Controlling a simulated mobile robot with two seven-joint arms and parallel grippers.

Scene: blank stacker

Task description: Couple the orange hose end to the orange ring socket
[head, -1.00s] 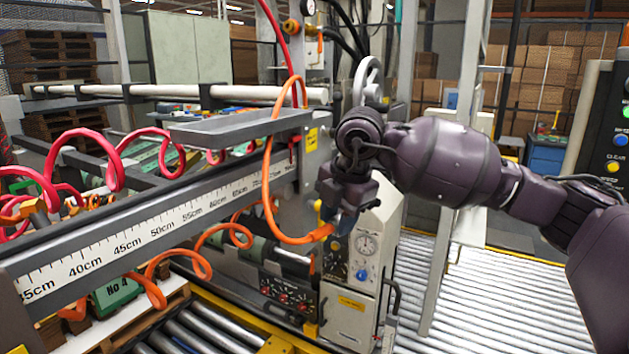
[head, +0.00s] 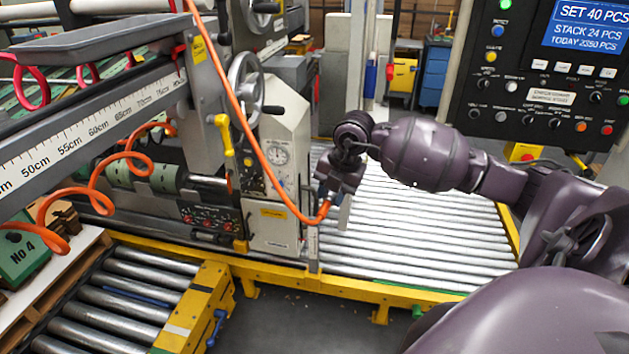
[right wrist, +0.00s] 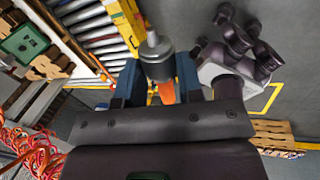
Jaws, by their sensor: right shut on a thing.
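The orange hose (head: 244,122) hangs from the top of the head view and curves down past the white gauge cabinet to my right gripper (head: 335,200). That gripper is shut on the hose end, to the right of the cabinet and in front of the rollers. In the right wrist view the grey tip of the hose end (right wrist: 157,58) sticks out beyond the blue fingers, with its orange part between them. I cannot make out the orange ring socket in either view. My left gripper is not in view.
The white gauge cabinet (head: 284,180) with a handwheel stands left of the gripper. A roller conveyor (head: 430,235) with a yellow frame lies behind and right. A control panel (head: 545,85) stands at the upper right.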

